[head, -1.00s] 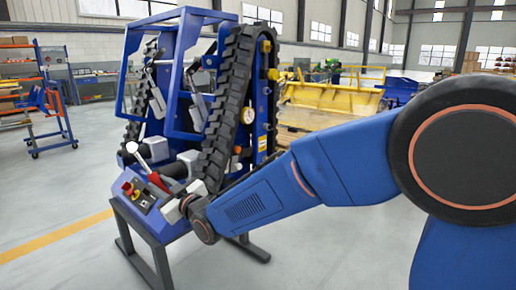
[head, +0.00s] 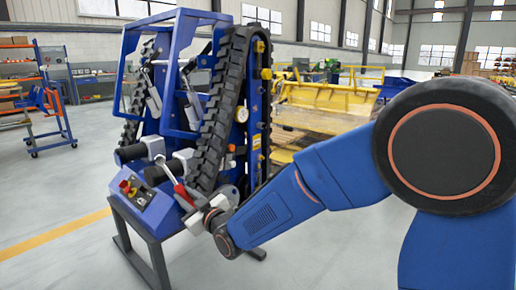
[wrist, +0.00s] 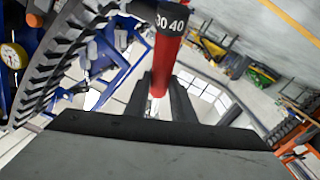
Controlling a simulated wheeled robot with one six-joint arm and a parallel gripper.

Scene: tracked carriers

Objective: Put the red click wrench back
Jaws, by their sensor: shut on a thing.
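The red click wrench (head: 183,195) has a red handle and a bright metal head. It is tilted, head up and to the left, in front of the blue tracked carrier (head: 187,70). My gripper (head: 193,207) is shut on it near the handle's lower end. In the wrist view, the red handle (wrist: 166,62) rises between the two dark fingers of my gripper (wrist: 160,98), with a dark collar marked 30 40 at the top of the picture. The wrench's place on the carrier cannot be made out.
A control box (head: 143,204) with a red button is just left of the wrench. The black track (head: 222,115) and a round gauge (head: 242,115) are close by. A blue trolley (head: 48,120) is far left.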

